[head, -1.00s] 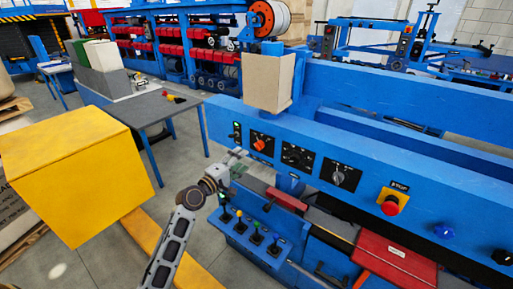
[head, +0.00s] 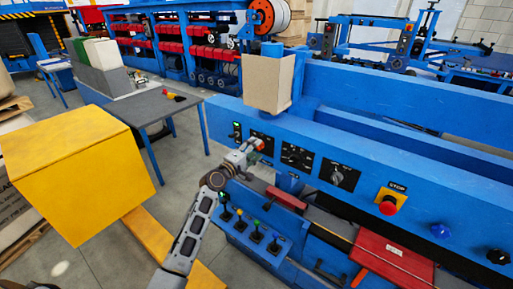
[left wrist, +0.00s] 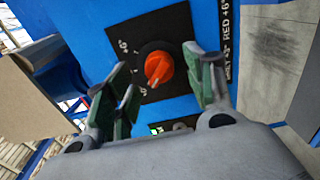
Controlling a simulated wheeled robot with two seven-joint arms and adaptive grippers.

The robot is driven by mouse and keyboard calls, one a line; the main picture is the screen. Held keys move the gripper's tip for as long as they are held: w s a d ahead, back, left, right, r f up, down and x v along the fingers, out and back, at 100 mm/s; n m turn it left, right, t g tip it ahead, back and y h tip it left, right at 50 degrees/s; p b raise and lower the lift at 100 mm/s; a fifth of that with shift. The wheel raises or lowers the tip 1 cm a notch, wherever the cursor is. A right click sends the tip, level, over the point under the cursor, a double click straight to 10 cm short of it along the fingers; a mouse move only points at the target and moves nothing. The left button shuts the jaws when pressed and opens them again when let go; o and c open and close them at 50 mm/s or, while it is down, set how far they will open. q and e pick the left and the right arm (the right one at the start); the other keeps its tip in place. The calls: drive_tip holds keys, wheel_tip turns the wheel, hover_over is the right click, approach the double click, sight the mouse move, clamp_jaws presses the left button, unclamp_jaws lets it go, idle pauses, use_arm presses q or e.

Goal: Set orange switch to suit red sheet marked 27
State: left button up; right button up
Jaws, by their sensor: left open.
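The orange switch (left wrist: 158,68) is a round knob on a black square plate (left wrist: 118,42) on the blue panel, with markings around it. In the head view the orange switch (head: 257,144) is partly hidden by my left gripper (head: 250,148). In the left wrist view my left gripper (left wrist: 165,85) is open, its green-padded fingers on either side of the knob and apart from it. A red sheet (head: 392,262) with a small white label lies at the lower right; its number is too small to read. My right gripper is not in view.
Two black dials (head: 338,175) and a red stop button (head: 388,207) sit farther right on the panel. Several small levers (head: 255,236) stand below. A beige box (head: 268,84) is above the switch. A yellow box (head: 75,170) stands left.

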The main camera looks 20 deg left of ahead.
use_arm(q)
drive_tip(key=shift+x, duration=0.9)
drive_tip(key=c, duration=1)
